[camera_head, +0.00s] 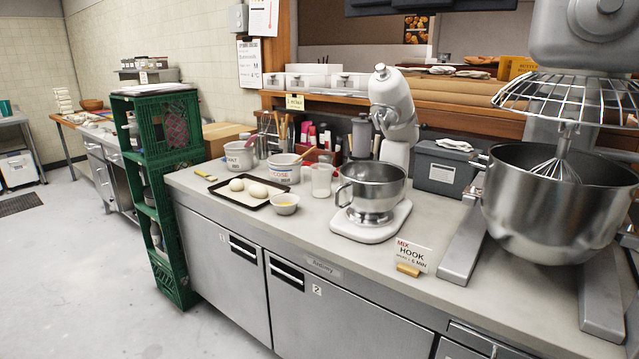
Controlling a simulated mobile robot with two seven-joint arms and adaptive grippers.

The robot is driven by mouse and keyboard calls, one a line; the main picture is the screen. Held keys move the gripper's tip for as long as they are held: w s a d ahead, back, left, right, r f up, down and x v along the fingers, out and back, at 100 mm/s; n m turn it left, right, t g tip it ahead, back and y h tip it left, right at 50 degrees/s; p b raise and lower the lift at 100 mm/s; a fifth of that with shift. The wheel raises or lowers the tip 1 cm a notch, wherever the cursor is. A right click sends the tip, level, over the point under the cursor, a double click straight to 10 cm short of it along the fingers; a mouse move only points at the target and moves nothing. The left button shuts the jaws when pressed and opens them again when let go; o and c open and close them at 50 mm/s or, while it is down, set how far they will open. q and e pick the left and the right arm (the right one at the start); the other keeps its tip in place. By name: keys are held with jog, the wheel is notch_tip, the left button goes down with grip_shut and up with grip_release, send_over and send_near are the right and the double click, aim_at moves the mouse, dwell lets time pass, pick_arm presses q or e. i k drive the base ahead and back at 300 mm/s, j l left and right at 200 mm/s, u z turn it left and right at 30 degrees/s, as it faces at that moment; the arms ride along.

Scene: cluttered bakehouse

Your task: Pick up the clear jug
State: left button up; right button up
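A small clear jug (321,181) with a whitish look stands upright on the steel counter (231,208). It is just left of the stand mixer's steel bowl (371,190) and right of a white tub with lettering (284,170). A small bowl with yellow contents (285,205) sits in front and to its left. Whether the jug holds anything is too small to tell. Neither of my grippers is in view.
A dark tray with several dough balls (232,196) lies at the left. A large mixer bowl (556,203) fills the right. A sign card (413,256) stands near the front edge. Green stacked crates (167,220) stand left of the counter.

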aim_at(321, 174)
jog(key=j+z, duration=0.1)
jog(key=z, duration=0.25)
jog(key=i+j+z, duration=0.1)
jog(key=z, duration=0.25)
jog(key=j+z, duration=0.1)
jog(key=z, duration=0.25)
jog(key=j+z, duration=0.25)
jog(key=j, duration=0.2)
jog(key=j+z, duration=0.3)
jog(key=j, duration=0.2)
jog(key=i, duration=0.05)
